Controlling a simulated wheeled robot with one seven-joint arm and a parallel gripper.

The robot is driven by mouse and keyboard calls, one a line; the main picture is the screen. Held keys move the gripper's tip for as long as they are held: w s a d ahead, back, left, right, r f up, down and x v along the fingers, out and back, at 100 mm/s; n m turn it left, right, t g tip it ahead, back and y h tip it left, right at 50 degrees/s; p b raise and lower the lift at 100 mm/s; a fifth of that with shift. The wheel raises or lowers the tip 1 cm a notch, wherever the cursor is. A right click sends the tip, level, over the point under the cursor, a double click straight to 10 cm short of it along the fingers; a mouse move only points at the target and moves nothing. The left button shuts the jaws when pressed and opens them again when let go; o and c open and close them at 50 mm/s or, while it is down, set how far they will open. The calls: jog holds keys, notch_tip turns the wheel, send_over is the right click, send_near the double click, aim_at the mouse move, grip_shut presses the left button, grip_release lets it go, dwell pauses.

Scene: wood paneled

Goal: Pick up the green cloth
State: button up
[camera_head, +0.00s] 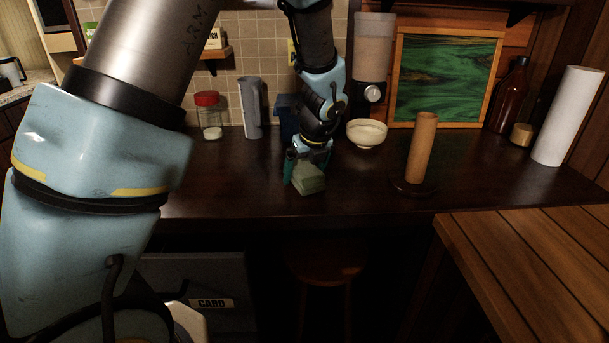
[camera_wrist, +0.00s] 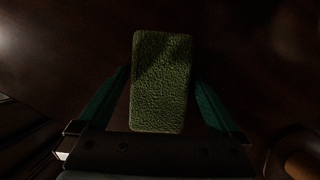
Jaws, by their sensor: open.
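The green cloth (camera_head: 309,181) is a small folded green block on the dark counter, near its front edge. In the wrist view the green cloth (camera_wrist: 161,80) is a textured rectangle lying lengthwise between the fingers. My gripper (camera_head: 304,173) is right at the cloth, pointing down. In the wrist view my gripper (camera_wrist: 162,98) is open, with one teal finger on each side of the cloth and a dark gap beside each. I cannot tell how high the fingertips are above the counter.
A cardboard tube on a round stand (camera_head: 422,148) stands to the right. A cream bowl (camera_head: 366,133) is behind, beneath a dispenser (camera_head: 373,52). A red-lidded jar (camera_head: 210,116) and grey pitcher (camera_head: 252,108) stand behind left. A paper roll (camera_head: 568,116) stands far right. A stool (camera_head: 327,262) is below.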

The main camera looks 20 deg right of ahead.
aim_at(305, 166)
jog(key=shift+f, duration=0.1)
jog(key=c, duration=1.3)
notch_tip(305, 166, up, 10)
jog(key=shift+r+b, duration=0.25)
jog(key=shift+b, duration=0.35)
jog(key=shift+c, duration=0.2)
